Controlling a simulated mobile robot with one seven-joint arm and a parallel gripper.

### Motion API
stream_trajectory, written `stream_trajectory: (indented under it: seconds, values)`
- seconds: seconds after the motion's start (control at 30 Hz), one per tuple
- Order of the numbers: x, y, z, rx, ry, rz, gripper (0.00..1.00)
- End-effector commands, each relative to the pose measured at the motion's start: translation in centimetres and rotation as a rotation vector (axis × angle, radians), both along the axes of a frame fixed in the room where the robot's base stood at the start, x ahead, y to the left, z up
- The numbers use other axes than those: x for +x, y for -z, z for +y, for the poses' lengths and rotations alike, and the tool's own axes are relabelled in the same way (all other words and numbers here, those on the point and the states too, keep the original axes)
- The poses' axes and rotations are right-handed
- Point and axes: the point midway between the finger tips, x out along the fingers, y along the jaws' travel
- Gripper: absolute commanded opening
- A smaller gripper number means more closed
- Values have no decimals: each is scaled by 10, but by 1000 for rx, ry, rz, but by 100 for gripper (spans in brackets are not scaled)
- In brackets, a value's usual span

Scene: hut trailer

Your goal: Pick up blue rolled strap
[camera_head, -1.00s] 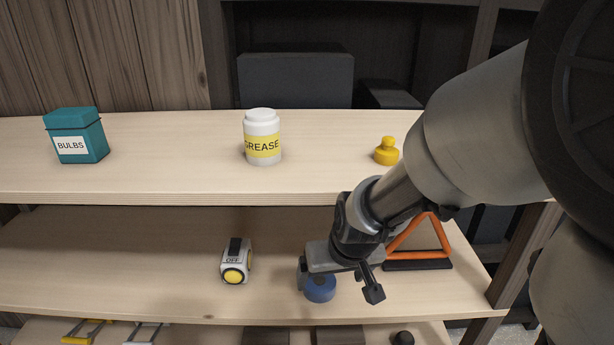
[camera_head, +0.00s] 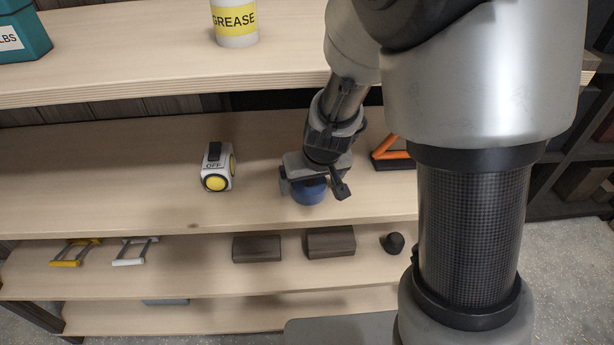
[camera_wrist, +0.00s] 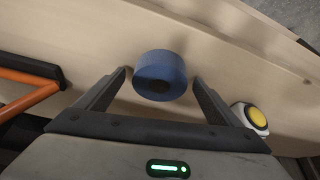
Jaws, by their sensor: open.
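The blue rolled strap (camera_head: 309,192) sits on the middle shelf (camera_head: 120,185), partly covered by my gripper in the head view. In the wrist view the strap (camera_wrist: 160,75) is a short blue roll with a dark centre. It lies between and just beyond the fingertips of my gripper (camera_wrist: 160,76). The gripper is open, one finger on each side of the strap, with nothing gripped. In the head view my gripper (camera_head: 312,187) is at the strap, low over the shelf. Contact between the fingers and the strap cannot be told.
A white and yellow device marked OFF (camera_head: 217,168) stands left of the strap. An orange triangle frame (camera_head: 392,150) stands to the right. The upper shelf (camera_head: 130,60) holds a grease jar (camera_head: 235,22) and a teal box (camera_head: 22,30). Wooden blocks (camera_head: 330,242) lie on the shelf below.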

Motion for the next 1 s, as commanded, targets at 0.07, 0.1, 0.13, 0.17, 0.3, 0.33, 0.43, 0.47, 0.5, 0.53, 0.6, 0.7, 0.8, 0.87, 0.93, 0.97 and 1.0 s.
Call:
stream_trajectory:
  seconds: [0.07, 0.1, 0.13, 0.17, 0.3, 0.33, 0.43, 0.47, 0.5, 0.53, 0.6, 0.7, 0.8, 0.87, 0.93, 0.97, 1.0]
  values:
    - [3, 7, 0, 1, 2, 0, 88]
    - [3, 8, 0, 0, 1, 0, 88]
    - [4, 8, 0, 1, 1, -1, 88]
    - [4, 8, 1, 1, 1, -1, 88]
    - [4, 7, 1, 1, 1, -1, 88]
    - [4, 7, 1, 0, 0, -1, 86]
    - [3, 7, 1, 0, 0, -1, 69]
    - [3, 7, 1, 0, 0, 0, 64]
    - [3, 7, 1, 0, 1, 0, 57]
    - [3, 7, 1, 0, 1, 0, 52]
    - [3, 7, 1, 0, 1, 0, 40]
    - [4, 7, 1, 1, 1, -1, 38]
    - [4, 7, 1, 1, 1, -1, 38]
    - [4, 6, 1, 1, 1, -1, 38]
    - [5, 3, 0, 1, 1, -1, 38]
    - [6, 2, 0, 1, 1, -1, 38]
    - [7, -1, 0, 1, 1, -2, 38]
